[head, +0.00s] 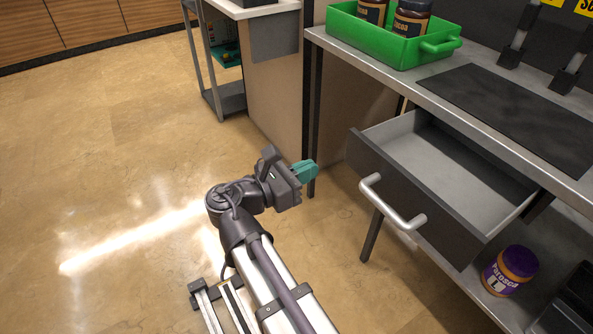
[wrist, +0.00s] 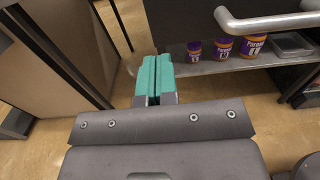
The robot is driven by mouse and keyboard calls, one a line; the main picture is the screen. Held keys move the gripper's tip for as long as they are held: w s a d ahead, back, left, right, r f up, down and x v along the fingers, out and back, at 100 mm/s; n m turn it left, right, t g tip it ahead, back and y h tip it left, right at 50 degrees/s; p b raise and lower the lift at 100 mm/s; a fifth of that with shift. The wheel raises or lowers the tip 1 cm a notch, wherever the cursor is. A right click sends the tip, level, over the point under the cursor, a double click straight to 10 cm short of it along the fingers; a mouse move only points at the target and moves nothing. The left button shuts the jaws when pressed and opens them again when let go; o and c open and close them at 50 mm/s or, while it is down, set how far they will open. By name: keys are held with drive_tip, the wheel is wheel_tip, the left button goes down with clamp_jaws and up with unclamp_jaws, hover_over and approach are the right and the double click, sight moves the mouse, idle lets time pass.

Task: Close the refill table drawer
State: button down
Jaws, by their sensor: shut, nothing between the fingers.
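The refill table drawer (head: 420,190) is pulled out from under the metal table top in the head view. Its inside looks empty and grey, and its front is dark. A silver bar handle (head: 391,203) is on the drawer front. The handle also shows at the top right of the wrist view (wrist: 265,22). My gripper (head: 312,168) has teal fingers and is shut and empty. It is to the left of the drawer front in the head view, apart from it. In the wrist view its fingertips (wrist: 155,62) are below and left of the handle.
A green tray (head: 385,45) with brown jars stands on the table (head: 450,62). Purple jars (wrist: 226,47) stand on the lower shelf (wrist: 240,67). A table leg (head: 372,235) is below the drawer. The floor (head: 110,150) to the left is clear.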

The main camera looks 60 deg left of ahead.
sight(351, 151)
drive_tip(key=w, duration=0.9)
drive_tip(key=shift+d, duration=0.1)
